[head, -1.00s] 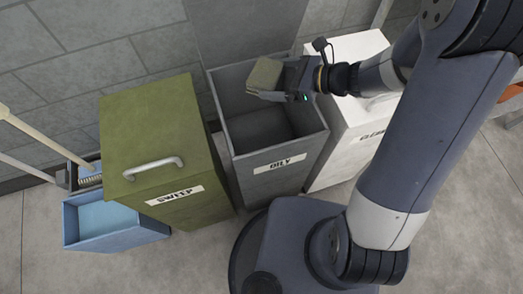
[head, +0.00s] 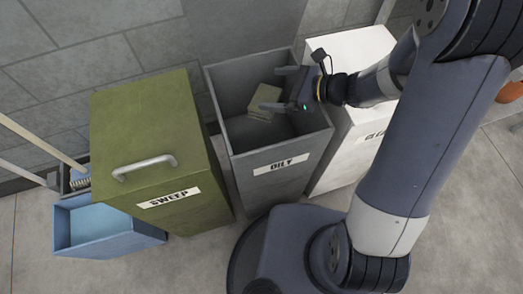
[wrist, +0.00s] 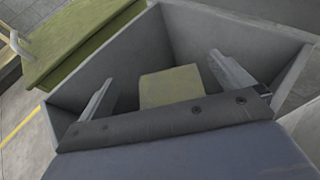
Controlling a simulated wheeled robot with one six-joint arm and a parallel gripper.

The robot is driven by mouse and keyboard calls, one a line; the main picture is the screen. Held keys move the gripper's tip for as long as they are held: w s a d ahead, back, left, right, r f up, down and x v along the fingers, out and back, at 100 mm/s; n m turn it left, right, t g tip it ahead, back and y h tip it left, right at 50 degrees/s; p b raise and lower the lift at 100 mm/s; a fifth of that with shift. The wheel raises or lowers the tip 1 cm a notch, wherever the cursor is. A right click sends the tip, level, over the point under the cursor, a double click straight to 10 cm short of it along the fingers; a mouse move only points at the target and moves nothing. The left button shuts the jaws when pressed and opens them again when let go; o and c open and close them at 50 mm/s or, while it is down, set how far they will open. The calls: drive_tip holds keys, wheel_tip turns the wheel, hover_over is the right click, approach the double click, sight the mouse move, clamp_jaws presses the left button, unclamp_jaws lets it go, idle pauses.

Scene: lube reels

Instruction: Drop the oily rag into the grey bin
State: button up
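The oily rag (head: 265,101) is a folded olive-grey square inside the open grey bin labelled OILY (head: 285,182). In the wrist view the rag (wrist: 171,87) shows between and beyond my finger tips, apart from both. I cannot tell whether it rests on the bin's floor or is still falling. My gripper (head: 278,89) is open and empty over the bin's mouth. Both fingers are spread wide in the wrist view (wrist: 165,85), within the outline of the bin's walls (wrist: 224,35).
A green lidded bin labelled SWEEP (head: 155,150) stands left of the grey bin. A white bin (head: 345,55) stands close on its right, partly behind my arm. A blue open container (head: 107,238) and broom handles (head: 40,140) are at far left.

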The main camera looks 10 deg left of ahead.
drive_tip(key=shift+d, duration=0.1)
drive_tip(key=p+v, duration=0.1)
drive_tip(key=v, duration=0.9)
drive_tip(key=shift+d+p, duration=0.25)
drive_tip(key=shift+p, duration=0.05)
drive_tip(key=shift+a+r, duration=0.1)
drive_tip(key=s+b+x, duration=0.1)
drive_tip(key=b+x, duration=0.1)
drive_tip(key=x, duration=0.8)
drive_tip(key=shift+w+a+r+p, duration=0.1)
drive_tip(key=shift+w+r+p, duration=0.05)
drive_tip(key=shift+r+p, duration=0.7)
drive_tip(key=shift+w+a+r+p, duration=0.1)
drive_tip(key=shift+w+r+p, duration=0.1)
drive_tip(key=shift+r+p, duration=0.6)
drive_tip(key=shift+w+a+r+p, duration=0.1)
drive_tip(key=shift+w+r+p, duration=0.05)
drive_tip(key=shift+r+p, duration=0.65)
